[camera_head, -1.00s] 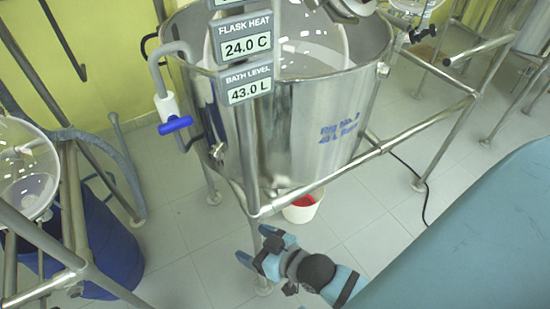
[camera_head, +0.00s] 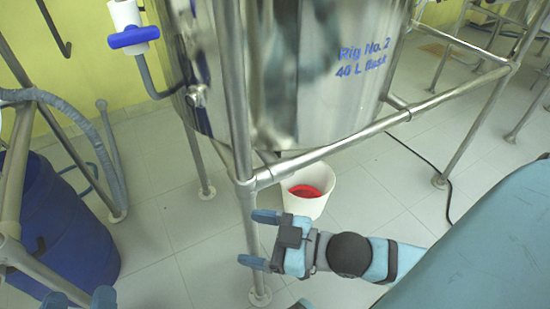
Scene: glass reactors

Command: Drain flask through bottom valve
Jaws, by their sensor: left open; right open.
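The steel vessel (camera_head: 300,75) marked "Rig No. 2 40 L flask" hangs in a tubular frame; any glass flask inside is out of view. Below it, a white bucket (camera_head: 313,205) with something red inside (camera_head: 305,191) stands on the floor. A short pipe end (camera_head: 268,157) shows under the vessel, partly hidden by the frame; no valve handle is clear there. My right gripper (camera_head: 259,240) is open and empty, in front of and below the bucket, by a frame leg. My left gripper (camera_head: 78,299) shows only blue fingertips at the bottom left edge, apart and empty.
A valve with a blue handle (camera_head: 133,37) sits on a pipe left of the vessel. A blue barrel (camera_head: 65,225) stands at left. A teal surface (camera_head: 480,240) fills the lower right.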

